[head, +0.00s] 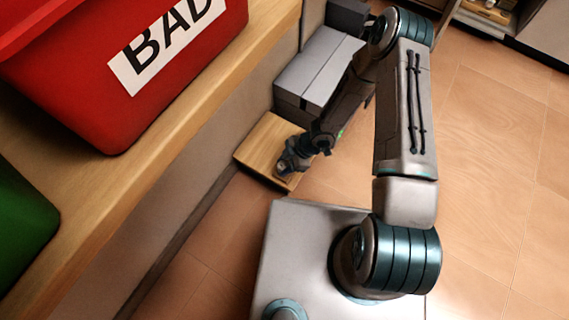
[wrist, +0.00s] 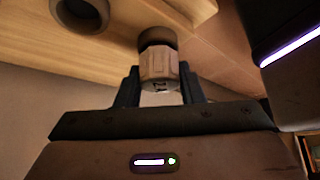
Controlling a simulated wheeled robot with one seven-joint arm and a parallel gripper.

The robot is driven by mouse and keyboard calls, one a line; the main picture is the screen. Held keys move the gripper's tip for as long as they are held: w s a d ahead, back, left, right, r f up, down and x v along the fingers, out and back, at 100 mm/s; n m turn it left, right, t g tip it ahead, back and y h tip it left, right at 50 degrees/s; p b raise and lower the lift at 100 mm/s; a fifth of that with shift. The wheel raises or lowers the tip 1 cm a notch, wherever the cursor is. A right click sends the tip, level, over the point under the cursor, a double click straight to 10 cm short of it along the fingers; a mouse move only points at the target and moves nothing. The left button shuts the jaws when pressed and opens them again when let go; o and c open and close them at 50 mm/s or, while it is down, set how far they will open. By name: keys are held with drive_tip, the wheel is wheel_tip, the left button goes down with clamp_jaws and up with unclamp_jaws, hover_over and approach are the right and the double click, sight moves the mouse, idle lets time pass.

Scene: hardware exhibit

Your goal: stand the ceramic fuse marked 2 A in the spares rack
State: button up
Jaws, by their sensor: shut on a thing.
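My gripper (wrist: 159,78) is shut on a pale ceramic fuse (wrist: 160,65), seen in the wrist view. The fuse has a dark end cap pointing away from the gripper, and a small dark marking between the fingers that I cannot read surely. Beyond it is a pale wooden surface (wrist: 112,38) with a dark round ring or opening (wrist: 82,12). I cannot tell whether this is the spares rack, or whether the fuse touches it. In the head view my gripper (head: 284,170) is low, over or beside a wooden surface (head: 262,140); the fuse is not discernible there.
A red bin labelled BAD (head: 70,90) stands on a wooden counter (head: 170,135) at left, with a green bin (head: 22,215) nearer. Grey boxes (head: 318,68) sit behind the low wooden surface. Tiled floor (head: 490,150) at right is clear.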

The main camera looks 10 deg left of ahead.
drive_tip(key=shift+f, duration=0.25)
drive_tip(key=o, duration=1.5)
drive_tip(key=shift+r, duration=0.15)
drive_tip(key=shift+r+p, duration=3.3)
drive_tip(key=shift+r, duration=0.1)
